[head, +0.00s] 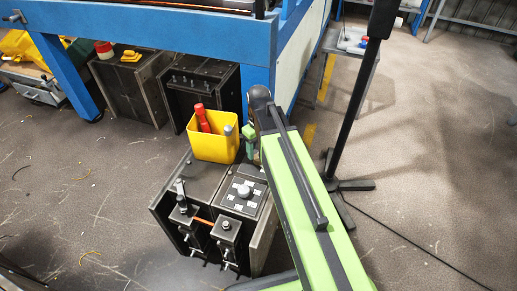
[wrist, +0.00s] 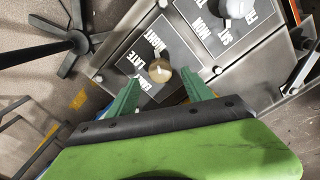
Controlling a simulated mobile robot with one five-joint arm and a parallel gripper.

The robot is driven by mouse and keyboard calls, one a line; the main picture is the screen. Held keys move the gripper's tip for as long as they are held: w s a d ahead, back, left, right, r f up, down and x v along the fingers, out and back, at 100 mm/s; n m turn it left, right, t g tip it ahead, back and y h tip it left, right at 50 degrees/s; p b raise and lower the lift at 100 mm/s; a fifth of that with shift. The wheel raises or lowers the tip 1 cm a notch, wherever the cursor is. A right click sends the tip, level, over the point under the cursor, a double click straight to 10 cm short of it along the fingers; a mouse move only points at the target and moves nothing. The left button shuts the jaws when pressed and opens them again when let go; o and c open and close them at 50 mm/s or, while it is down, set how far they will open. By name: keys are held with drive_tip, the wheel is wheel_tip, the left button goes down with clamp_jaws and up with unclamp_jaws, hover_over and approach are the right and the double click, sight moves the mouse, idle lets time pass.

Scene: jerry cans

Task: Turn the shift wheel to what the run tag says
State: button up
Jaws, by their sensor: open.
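In the wrist view, a small round pale brass-coloured knob (wrist: 160,70) sits on a dark plate (wrist: 132,62) lettered EARLY, LATE and NIGHT; this is the shift wheel. My gripper (wrist: 163,90) is open, its green fingers to either side of the knob's near side, with gaps to it. I cannot tell which word the wheel points to. In the head view my gripper (head: 250,142) is at the far end of the metal cabinet, and the shift wheel is hidden there. I can make out no run tag.
A second plate with day words and a grey-white knob (wrist: 235,8) adjoins; it shows in the head view as a white knob (head: 244,192). A yellow bin (head: 213,146) with a red tool stands beside my gripper. A black stand (head: 360,110) rises to the right.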

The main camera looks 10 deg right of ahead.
sight(258, 157)
wheel_tip(258, 157, up, 13)
drive_tip(key=p, duration=1.1)
drive_tip(key=shift+r+p, duration=0.15)
drive_tip(key=shift+p, duration=0.15)
drive_tip(key=s+m, duration=0.4)
drive_tip(key=s, duration=0.4)
wheel_tip(258, 157, up, 13)
drive_tip(key=w+m+p, duration=0.1)
drive_tip(key=p, duration=1.2)
drive_tip(key=shift+r, duration=0.2)
drive_tip(key=shift+w, duration=0.1)
